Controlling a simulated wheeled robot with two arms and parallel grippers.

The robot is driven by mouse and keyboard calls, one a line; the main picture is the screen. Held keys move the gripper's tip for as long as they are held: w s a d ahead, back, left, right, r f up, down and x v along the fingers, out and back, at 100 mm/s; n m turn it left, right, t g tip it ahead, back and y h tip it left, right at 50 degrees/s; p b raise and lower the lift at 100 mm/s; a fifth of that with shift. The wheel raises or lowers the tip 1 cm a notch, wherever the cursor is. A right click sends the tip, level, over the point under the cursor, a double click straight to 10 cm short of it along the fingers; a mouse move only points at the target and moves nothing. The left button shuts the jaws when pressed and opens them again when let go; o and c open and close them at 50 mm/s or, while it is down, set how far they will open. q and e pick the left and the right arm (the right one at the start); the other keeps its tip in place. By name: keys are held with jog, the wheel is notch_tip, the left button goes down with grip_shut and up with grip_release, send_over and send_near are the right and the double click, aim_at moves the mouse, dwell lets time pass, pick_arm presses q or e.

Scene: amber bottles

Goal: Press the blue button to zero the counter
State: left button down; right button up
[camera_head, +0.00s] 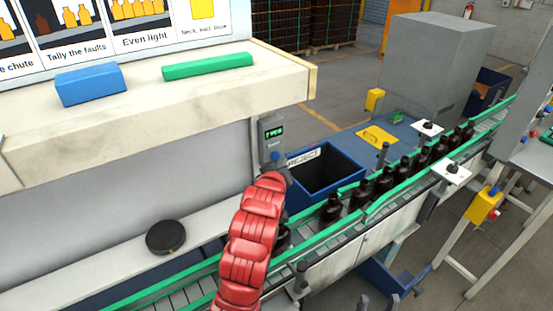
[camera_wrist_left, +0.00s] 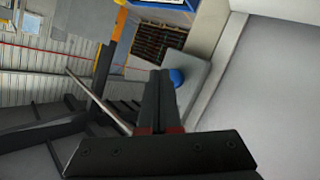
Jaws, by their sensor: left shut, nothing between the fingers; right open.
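The counter (camera_head: 271,135) is a grey box with a green lit display, mounted on a post beside the conveyor. Its blue button (camera_head: 276,156) sits below the display, and the button also shows in the left wrist view (camera_wrist_left: 177,77) beside the fingertips. My left gripper (camera_wrist_left: 161,74) is shut and empty, its fingertips close to the button. I cannot tell whether they touch it. In the head view my red left arm hides most of that gripper. My right gripper (camera_head: 378,302) is open and empty at the bottom edge.
A conveyor with green rails (camera_head: 345,216) carries several amber bottles (camera_head: 383,181). A dark blue reject bin (camera_head: 352,165) stands behind it. A shelf (camera_head: 150,105) at upper left holds a blue block (camera_head: 90,84) and a green bar (camera_head: 207,66). A black disc (camera_head: 165,237) lies below.

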pick_arm(q)
jog(key=shift+w+a, duration=0.1)
jog(key=shift+w, duration=0.1)
jog(key=shift+w+a+b, duration=0.25)
jog(key=shift+w+b, duration=0.1)
dwell(0.7)
jog(key=shift+s+d, duration=0.1)
jog(key=shift+s, duration=0.05)
jog(key=shift+s+d+b, duration=0.4)
jog(key=shift+s+b, duration=0.05)
jog(key=shift+s, duration=0.15)
